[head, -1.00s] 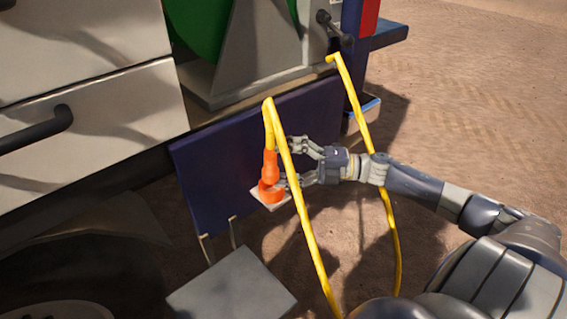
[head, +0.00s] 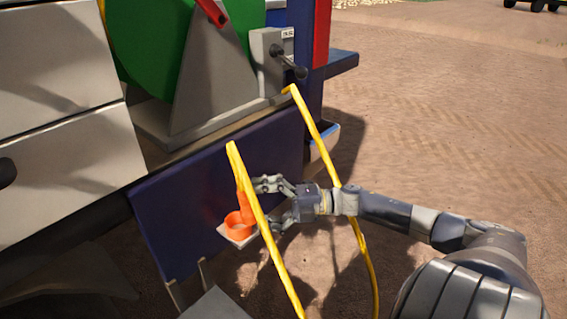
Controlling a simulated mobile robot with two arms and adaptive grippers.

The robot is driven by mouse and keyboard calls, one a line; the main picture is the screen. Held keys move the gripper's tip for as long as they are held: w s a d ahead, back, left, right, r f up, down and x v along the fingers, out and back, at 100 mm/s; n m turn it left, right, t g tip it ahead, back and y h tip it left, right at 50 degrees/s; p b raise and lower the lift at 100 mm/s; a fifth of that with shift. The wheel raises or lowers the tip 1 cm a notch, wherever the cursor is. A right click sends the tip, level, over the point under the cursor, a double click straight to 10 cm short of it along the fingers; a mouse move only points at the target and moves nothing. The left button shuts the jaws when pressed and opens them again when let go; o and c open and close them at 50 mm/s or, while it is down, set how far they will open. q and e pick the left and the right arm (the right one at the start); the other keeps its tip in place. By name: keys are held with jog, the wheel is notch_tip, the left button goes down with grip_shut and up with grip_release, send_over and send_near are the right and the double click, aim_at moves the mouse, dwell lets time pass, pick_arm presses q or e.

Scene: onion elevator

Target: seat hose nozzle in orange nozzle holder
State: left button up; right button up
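The orange nozzle (head: 242,202) is on the end of the yellow hose (head: 265,232), which bends sharply above it and partly covers it. The orange nozzle holder (head: 238,226) is a round cup on a small pale plate in front of the dark blue panel. The nozzle overlaps the cup's back right rim; I cannot tell whether its tip is inside or behind it. My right gripper (head: 268,204) is just right of the nozzle, its two fingers spread apart, partly behind the hose. My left gripper is not in view.
The green hose reel (head: 155,50) stands on a grey base above the blue panel (head: 170,215). White drawers (head: 60,165) are at the left. Open dirt ground lies at the right.

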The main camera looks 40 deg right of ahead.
jog(key=r+v, duration=0.1)
jog(key=v, duration=0.9)
jog(key=shift+a+r, duration=0.1)
jog(key=shift+r, duration=0.05)
